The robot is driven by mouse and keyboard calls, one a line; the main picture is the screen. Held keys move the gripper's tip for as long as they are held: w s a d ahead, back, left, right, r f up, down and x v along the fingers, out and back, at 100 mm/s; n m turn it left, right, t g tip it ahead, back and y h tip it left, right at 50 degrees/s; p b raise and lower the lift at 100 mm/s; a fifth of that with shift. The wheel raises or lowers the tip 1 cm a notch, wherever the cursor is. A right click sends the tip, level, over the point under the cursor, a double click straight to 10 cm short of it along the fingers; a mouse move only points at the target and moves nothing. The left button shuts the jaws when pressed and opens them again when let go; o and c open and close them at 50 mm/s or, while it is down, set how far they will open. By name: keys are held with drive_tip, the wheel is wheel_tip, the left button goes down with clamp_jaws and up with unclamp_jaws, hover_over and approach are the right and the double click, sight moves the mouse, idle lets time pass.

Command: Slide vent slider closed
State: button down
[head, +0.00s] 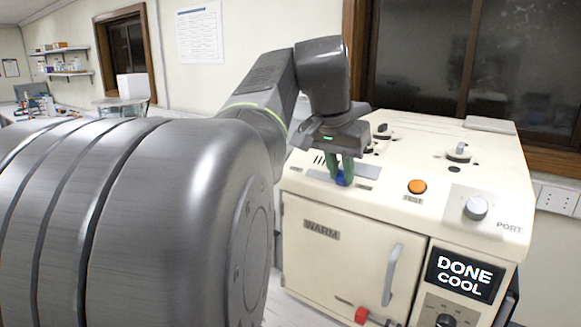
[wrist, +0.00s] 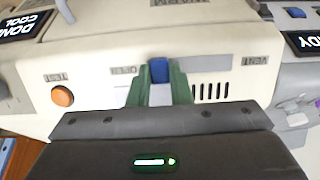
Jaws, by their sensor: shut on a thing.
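The blue vent slider knob (head: 341,179) stands on the cream top of the oil tester, near its front edge. In the wrist view the knob (wrist: 160,70) sits between the green fingertips of my gripper (wrist: 159,82). The gripper also shows in the head view (head: 341,170), pointing down and shut on the knob. Several dark vent slots (wrist: 210,91) are uncovered, right of the fingers in the wrist view. A grey strip (wrist: 196,63) runs right from the knob there, toward the VENT label (wrist: 255,60). A small label (wrist: 123,70) left of the knob is too blurred to read.
An orange TEST button (head: 417,186) and a PORT knob (head: 475,208) are on the same machine. The display (head: 464,274) reads DONE COOL. The WARM door (head: 345,255) is shut. Raised fittings (head: 458,152) stand farther back on the top.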

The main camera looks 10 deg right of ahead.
sight(311, 173)
drive_tip(key=w+a+p, duration=0.1)
drive_tip(key=w+a, duration=0.1)
drive_tip(key=w+a+p, duration=0.1)
drive_tip(key=w+a, duration=0.1)
drive_tip(key=w, duration=0.1)
drive_tip(key=shift+w+a+r, duration=0.1)
drive_tip(key=shift+w+a, duration=0.2)
drive_tip(key=shift+a, duration=0.05)
drive_tip(key=c, duration=1.6)
unclamp_jaws()
drive_tip(key=shift+o, duration=1.4)
drive_tip(key=shift+w+a, duration=0.1)
drive_tip(key=shift+a, duration=0.05)
drive_tip(key=v, duration=1.3)
drive_tip(key=shift+s+r, duration=0.2)
drive_tip(key=shift+r, duration=0.05)
